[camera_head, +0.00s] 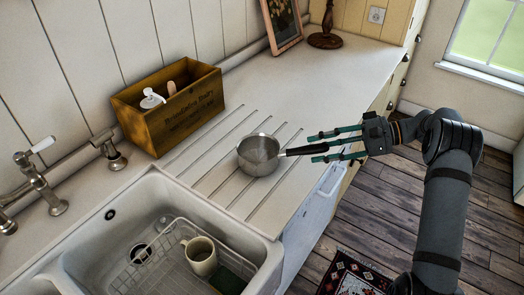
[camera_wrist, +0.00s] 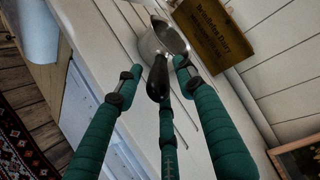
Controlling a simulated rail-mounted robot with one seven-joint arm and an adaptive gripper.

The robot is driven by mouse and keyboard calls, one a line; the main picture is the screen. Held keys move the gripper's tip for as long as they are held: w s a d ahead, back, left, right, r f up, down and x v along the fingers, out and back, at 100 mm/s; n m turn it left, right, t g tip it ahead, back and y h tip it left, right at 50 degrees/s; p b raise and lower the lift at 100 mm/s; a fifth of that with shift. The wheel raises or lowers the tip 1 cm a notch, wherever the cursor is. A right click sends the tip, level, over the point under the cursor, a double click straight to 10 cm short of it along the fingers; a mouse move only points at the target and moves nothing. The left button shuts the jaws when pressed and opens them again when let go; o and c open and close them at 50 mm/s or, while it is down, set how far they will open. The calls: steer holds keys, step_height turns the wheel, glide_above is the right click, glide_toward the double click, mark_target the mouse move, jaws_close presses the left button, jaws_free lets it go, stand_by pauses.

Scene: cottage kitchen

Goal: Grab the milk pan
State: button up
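The milk pan (camera_head: 259,154) is a small round metal pan with a dark handle. It stands upright on the grooved drainer beside the sink, its handle pointing right toward my gripper. My gripper (camera_head: 322,146) is open, its green fingers spread on either side of the handle's end. In the wrist view, my gripper (camera_wrist: 158,85) has fingers left, right and below, with the black handle (camera_wrist: 158,78) between their tips and the pan's body (camera_wrist: 165,42) just beyond. I cannot tell whether any finger touches the handle.
A wooden box (camera_head: 172,108) with bottles and a brush stands against the wall. The sink (camera_head: 95,240) at lower left holds a wire rack and a mug (camera_head: 201,256). Taps (camera_head: 42,185) are at left. A picture frame (camera_head: 281,24) and lamp base (camera_head: 325,38) stand farther back. The counter between is clear.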

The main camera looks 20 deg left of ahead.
mark_target(293, 153)
steer(key=shift+p+x, duration=0.3)
steer(key=shift+x, duration=0.6)
steer(key=p+x, duration=0.2)
steer(key=x, duration=0.4)
steer(key=shift+s+a, duration=0.1)
steer(key=shift+f, duration=0.1)
steer(key=c, duration=0.3)
jaws_close()
